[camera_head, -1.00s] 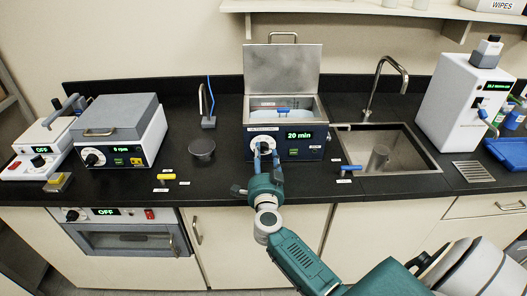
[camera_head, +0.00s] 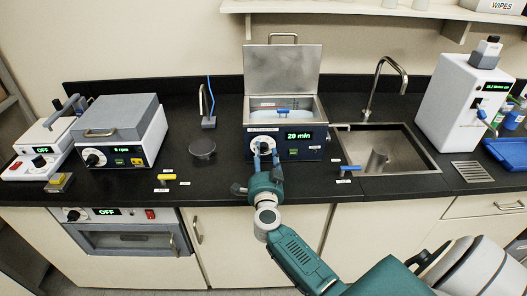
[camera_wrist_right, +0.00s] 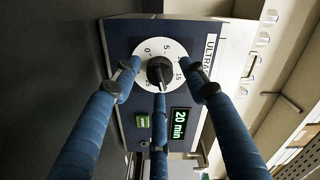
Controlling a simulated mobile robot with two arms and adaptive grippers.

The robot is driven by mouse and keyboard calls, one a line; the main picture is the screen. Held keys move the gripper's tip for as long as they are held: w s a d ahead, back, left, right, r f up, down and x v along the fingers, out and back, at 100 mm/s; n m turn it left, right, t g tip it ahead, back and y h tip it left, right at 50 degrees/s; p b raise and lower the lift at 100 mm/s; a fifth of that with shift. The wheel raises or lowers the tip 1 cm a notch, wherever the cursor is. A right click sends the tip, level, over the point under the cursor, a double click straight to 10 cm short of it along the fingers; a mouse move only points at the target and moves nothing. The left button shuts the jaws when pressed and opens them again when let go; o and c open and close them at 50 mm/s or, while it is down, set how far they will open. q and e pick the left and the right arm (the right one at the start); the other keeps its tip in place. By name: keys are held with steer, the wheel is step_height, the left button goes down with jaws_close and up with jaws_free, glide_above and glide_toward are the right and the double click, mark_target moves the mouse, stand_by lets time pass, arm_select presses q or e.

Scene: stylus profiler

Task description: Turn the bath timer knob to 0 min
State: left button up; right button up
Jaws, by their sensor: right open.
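The ultrasonic bath (camera_head: 287,128) stands at the middle of the counter with its lid raised. Its display (camera_head: 298,136) reads 20 min. The timer knob (camera_head: 262,142) is on the left of its front panel, partly hidden by my fingers. In the right wrist view the black knob (camera_wrist_right: 159,72) sits on a white numbered dial (camera_wrist_right: 150,52), its pointer towards the bottom of the picture. My right gripper (camera_head: 265,158) is open in front of the knob. In the wrist view its blue fingers (camera_wrist_right: 160,82) are spread around the dial, apart from the knob. My left gripper is not in view.
A green button (camera_wrist_right: 143,121) sits beside the display (camera_wrist_right: 179,125) on the bath's panel. A yellow-handled item (camera_head: 174,176) and a blue-handled item (camera_head: 350,168) lie near the counter's front edge. The sink (camera_head: 384,150) is at the right.

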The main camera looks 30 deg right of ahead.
jaws_close()
steer(key=n, duration=0.7)
steer(key=shift+n, duration=0.3)
steer(key=n, duration=1)
steer(key=shift+n, duration=0.4)
steer(key=n, duration=0.9)
steer(key=shift+w+a+r+n, duration=0.15)
steer(key=shift+r+n, duration=0.25)
steer(key=shift+n, duration=0.4)
steer(key=shift+d+f+n, duration=0.25)
steer(key=shift+f+n, duration=0.05)
steer(key=shift+f, duration=0.05)
steer(key=shift+a, duration=0.1)
